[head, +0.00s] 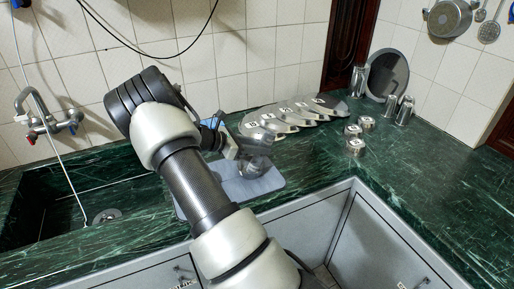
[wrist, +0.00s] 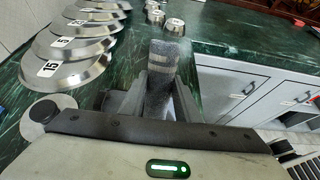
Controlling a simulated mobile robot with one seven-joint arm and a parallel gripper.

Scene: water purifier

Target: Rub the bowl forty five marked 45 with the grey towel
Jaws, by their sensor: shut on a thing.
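My gripper (wrist: 163,88) is shut on a grey, cloth-textured piece that looks like the grey towel (wrist: 163,62), standing up between the fingers in the wrist view. In the head view, a grey rounded shape (head: 256,165) is at the fingertips, above a blue-grey mat (head: 268,184); my arm hides part of it. Small metal bowls with white labels stand to the right: a near one (head: 355,147), a middle one (head: 353,130) and a far one (head: 366,123). Two labelled bowls also show in the wrist view (wrist: 175,27). I cannot read which is marked 45.
A row of numbered metal lids (head: 298,112) lies along the back wall. Glasses (head: 404,111) and a round grey plate (head: 388,73) stand at the back right. The sink (head: 62,205) is at left.

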